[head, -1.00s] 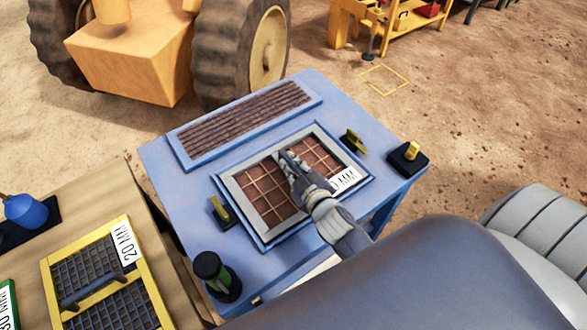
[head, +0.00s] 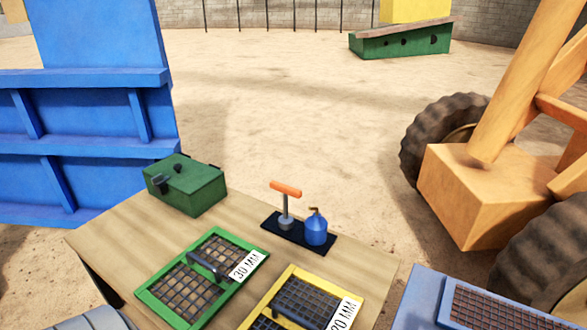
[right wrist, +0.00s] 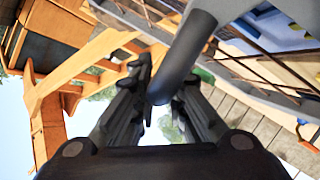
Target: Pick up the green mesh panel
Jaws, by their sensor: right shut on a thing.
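The green mesh panel (head: 190,285) lies flat on the wooden table in the head view, with a dark bar handle (head: 210,266) across its middle and a white "30 MM" label. No gripper is at it. My right gripper (right wrist: 160,100) shows only in the right wrist view, shut on a dark round handle (right wrist: 185,55). A grey-framed mesh panel (right wrist: 255,75) shows beside that handle, partly out of frame. My left gripper is not in view.
A yellow mesh panel (head: 300,303) labelled 20 MM lies right of the green one. Behind are a green box (head: 187,186) and a dark tray with an orange-handled tool (head: 286,205) and a blue can (head: 315,230). A blue table (head: 412,300) stands at the right.

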